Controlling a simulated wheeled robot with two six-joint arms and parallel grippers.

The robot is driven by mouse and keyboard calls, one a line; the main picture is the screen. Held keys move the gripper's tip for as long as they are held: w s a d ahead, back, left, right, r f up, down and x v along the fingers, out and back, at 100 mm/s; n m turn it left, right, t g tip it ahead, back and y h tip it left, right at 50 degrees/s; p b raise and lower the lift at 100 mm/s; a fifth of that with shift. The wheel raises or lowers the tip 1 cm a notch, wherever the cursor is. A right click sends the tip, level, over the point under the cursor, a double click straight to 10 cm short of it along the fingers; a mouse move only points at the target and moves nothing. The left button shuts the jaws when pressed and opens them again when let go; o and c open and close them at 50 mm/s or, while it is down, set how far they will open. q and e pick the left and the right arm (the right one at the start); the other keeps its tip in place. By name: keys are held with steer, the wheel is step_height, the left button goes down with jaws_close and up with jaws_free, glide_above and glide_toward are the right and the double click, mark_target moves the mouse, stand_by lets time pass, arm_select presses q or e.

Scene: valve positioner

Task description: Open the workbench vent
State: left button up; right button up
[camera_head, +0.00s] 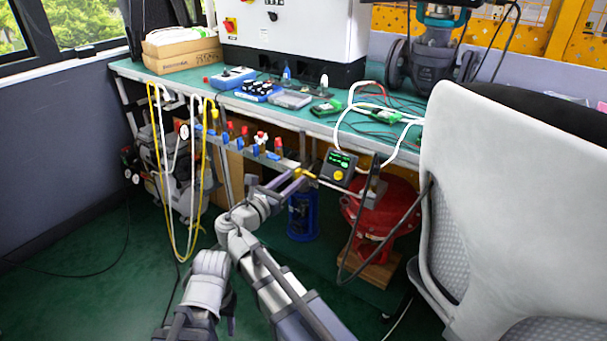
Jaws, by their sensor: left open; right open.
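A rail (283,160) along the bench's front edge carries several small red and blue valve handles. A small yellow part (303,173) sits near its right end, beside a dark box (338,168) with a green display and a yellow knob. I cannot tell which part is the vent. My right gripper (287,186) is open, its fingers reaching up to the right close to the yellow part; contact cannot be told. My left gripper (180,325) is low at the bottom edge, partly cut off, open and away from the bench.
A green workbench (215,72) holds tools and cables. Yellow and white hoses (155,140) hang at its left front. A red actuator (392,220) and blue cylinder (303,215) stand below. A white chair (520,190) blocks the right.

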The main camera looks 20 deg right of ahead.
steer(key=shift+w+d, duration=0.25)
steer(key=shift+c, duration=0.2)
jaws_close()
stand_by(0.3)
